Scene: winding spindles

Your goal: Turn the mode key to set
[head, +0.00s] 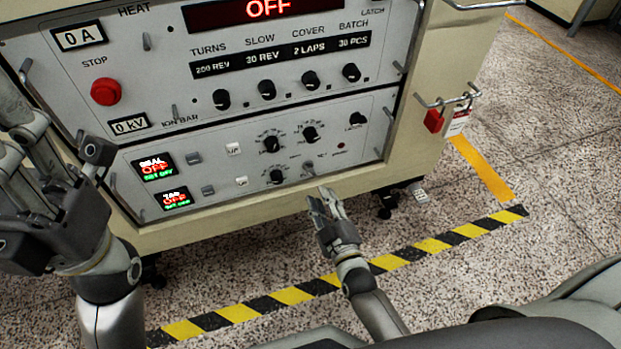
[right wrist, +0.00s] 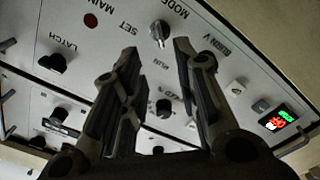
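The mode key (right wrist: 159,33) is a small silver key switch on the white lower panel, beside the words MODE and SET. It also shows small in the head view (head: 308,167), near the panel's bottom edge. I cannot tell exactly where it points. My right gripper (right wrist: 156,48) is open and empty, its two fingers apart, with the key in view between and beyond the tips. In the head view the right gripper (head: 324,203) is just below the panel, apart from the key. My left gripper (head: 62,150) is at the left in front of the cabinet, its fingers spread and empty.
Dark knobs (head: 277,177) sit around the key, with a latch knob (right wrist: 55,62) to one side. A red stop button (head: 106,92) is at the upper left. A red padlock (head: 433,121) hangs on the cabinet's right. Striped tape (head: 335,279) marks the open floor.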

